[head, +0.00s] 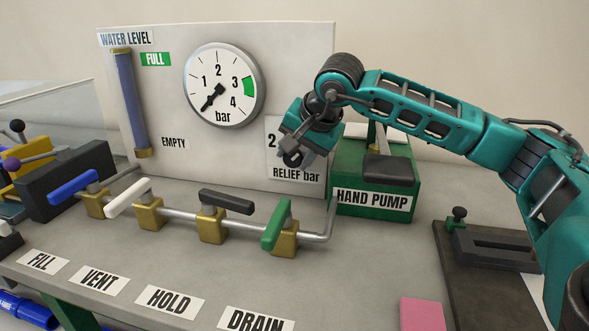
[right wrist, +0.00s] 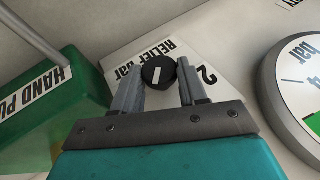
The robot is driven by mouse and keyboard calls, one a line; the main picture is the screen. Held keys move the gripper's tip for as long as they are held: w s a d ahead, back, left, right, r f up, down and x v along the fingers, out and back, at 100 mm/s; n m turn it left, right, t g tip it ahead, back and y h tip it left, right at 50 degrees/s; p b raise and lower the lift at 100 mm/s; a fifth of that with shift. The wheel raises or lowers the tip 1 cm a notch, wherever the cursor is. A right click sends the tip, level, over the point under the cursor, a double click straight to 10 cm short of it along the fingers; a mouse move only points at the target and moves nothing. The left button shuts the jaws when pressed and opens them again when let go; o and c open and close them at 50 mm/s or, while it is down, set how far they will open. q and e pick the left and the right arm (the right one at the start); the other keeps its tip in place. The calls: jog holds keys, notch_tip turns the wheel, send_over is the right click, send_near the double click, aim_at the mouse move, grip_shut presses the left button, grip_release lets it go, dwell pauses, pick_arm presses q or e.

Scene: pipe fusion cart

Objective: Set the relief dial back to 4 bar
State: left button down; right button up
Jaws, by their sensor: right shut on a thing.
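The relief dial (right wrist: 158,71) is a small black knob with a white line, on a white plate (right wrist: 120,57) marked "RELIEF bar" and "2". My right gripper (right wrist: 160,72) is shut on it, one finger on each side. The 4 mark is not visible. In the head view my right gripper (head: 297,155) is at the panel's lower right and covers most of the plate (head: 297,174). My left gripper is not in view.
The pressure gauge (head: 224,84) needle points lower left, below 1. The green hand pump (head: 374,185) stands right of the plate. Several valve levers, including a green one (head: 276,224), stand in front. A pink block (head: 422,314) lies at the front right.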

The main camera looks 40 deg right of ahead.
jog(key=shift+d+f+b, duration=0.1)
jog(key=shift+f+b, duration=0.25)
jog(key=shift+b, duration=0.05)
jog(key=shift+s+t+b, duration=0.1)
jog(key=shift+t+b, duration=0.2)
jog(key=shift+b, duration=0.05)
jog(key=shift+r+y+b, duration=0.15)
jog(key=shift+y+b, duration=0.2)
jog(key=shift+y, duration=0.05)
jog(key=shift+r+t, duration=0.1)
jog(key=shift+t, duration=0.2)
jog(key=o, duration=1)
jog(key=p+v, duration=0.1)
jog(key=v, duration=1.2)
jog(key=shift+d+p, duration=0.1)
jog(key=shift+p, duration=0.2)
